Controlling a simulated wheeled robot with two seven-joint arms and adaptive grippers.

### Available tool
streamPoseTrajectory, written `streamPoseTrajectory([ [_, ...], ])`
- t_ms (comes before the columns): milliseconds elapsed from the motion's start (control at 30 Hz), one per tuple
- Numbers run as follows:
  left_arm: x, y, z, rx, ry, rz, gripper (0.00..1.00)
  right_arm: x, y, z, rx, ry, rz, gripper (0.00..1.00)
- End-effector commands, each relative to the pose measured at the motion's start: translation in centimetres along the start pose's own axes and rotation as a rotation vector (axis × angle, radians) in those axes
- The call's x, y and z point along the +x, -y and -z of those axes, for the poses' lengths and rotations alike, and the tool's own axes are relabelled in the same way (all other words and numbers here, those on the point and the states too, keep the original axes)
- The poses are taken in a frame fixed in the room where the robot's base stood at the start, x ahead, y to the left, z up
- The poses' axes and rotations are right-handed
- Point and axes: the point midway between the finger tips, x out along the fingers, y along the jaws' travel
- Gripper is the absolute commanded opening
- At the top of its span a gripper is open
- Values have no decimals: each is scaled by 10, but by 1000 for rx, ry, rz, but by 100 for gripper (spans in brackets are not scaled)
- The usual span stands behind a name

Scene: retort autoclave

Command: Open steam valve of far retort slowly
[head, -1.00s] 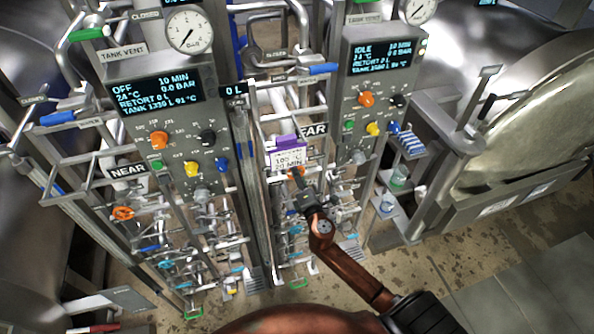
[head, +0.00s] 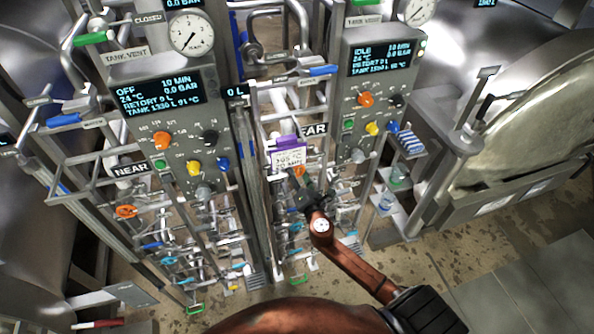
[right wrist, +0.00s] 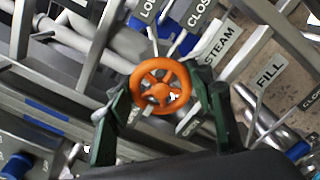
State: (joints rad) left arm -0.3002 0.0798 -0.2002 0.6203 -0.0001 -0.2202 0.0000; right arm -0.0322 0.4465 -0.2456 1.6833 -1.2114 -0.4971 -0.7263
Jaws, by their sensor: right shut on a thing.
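The orange steam handwheel (head: 299,171) of the far retort sits on the pipework below the far control panel (head: 378,75). In the right wrist view the handwheel (right wrist: 161,87) lies between my two dark green fingers, near a STEAM label (right wrist: 217,43). My right gripper (head: 303,190) is shut on this handwheel; it also shows in the right wrist view (right wrist: 160,100). The far panel's screen reads IDLE, 24 °C and 0.0 BAR. My fingers partly cover the valve in the head view. My left gripper is not in view.
The near retort's panel (head: 160,95) and orange handwheel (head: 126,211) stand to the left. A purple-topped card (head: 288,155) hangs just behind the gripped wheel. A FILL label (right wrist: 270,73) and crowded pipes surround the valve. Shelves with beakers (head: 388,200) stand right of the arm.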

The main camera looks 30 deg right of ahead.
Motion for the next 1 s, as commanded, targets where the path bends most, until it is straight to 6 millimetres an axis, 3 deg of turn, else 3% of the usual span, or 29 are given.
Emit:
streamPoseTrajectory([
  [233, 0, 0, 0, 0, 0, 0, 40, 0, 0, 2, -4, -3, 0, 24],
  [267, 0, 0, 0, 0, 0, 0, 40, 0, 1, 2, -4, -3, 0, 50],
  [500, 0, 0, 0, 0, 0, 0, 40, 0, 0, 1, -2, -1, 0, 66],
  [833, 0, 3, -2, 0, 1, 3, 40, -4, 1, 0, -1, -1, 1, 66],
  [1000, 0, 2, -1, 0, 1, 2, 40, -26, 2, 1, -1, -1, 2, 66],
])
